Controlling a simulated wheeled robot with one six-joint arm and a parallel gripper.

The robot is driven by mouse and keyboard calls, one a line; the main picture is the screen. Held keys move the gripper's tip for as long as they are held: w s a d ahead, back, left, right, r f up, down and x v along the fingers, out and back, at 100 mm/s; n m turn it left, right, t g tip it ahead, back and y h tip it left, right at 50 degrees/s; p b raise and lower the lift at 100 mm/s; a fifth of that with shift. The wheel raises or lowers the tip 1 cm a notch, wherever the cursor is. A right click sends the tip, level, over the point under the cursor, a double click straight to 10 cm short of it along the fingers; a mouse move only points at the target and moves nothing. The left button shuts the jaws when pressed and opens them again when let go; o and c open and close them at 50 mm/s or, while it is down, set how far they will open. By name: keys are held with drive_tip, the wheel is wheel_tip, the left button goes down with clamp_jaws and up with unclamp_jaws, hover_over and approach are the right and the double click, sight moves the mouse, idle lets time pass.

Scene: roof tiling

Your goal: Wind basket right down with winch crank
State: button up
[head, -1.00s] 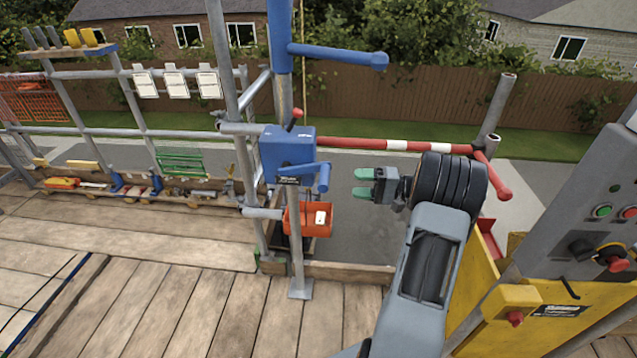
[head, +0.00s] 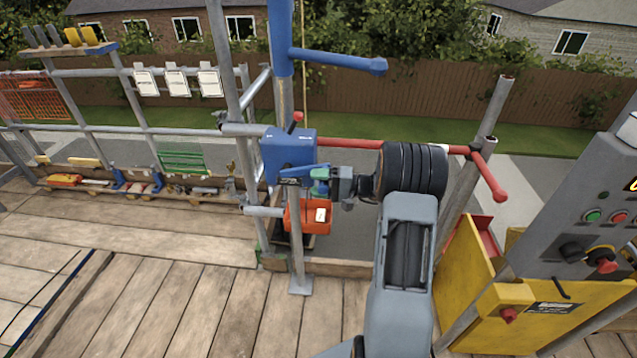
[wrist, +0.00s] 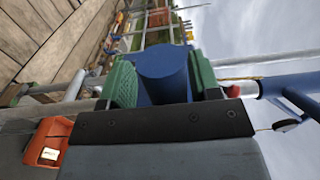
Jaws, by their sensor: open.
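The blue winch box (head: 288,155) sits on a grey post at the platform edge. Its blue crank arm (head: 294,172) points right. My gripper (head: 320,182) is at the end of the crank. In the wrist view the blue crank handle (wrist: 163,72) lies between the green fingers (wrist: 122,86), which are open around it. I cannot tell whether they touch it. An orange basket (head: 308,217) with a white label shows below the winch, and also in the wrist view (wrist: 48,145). Its underside is hard to make out.
A blue hoist arm (head: 335,60) with a rope stands above the winch. A red and white rail (head: 345,143) runs behind my gripper.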

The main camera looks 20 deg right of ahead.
drive_tip(key=shift+c, duration=0.2)
drive_tip(key=shift+s+f, duration=0.1)
drive_tip(key=shift+f, duration=0.05)
clamp_jaws()
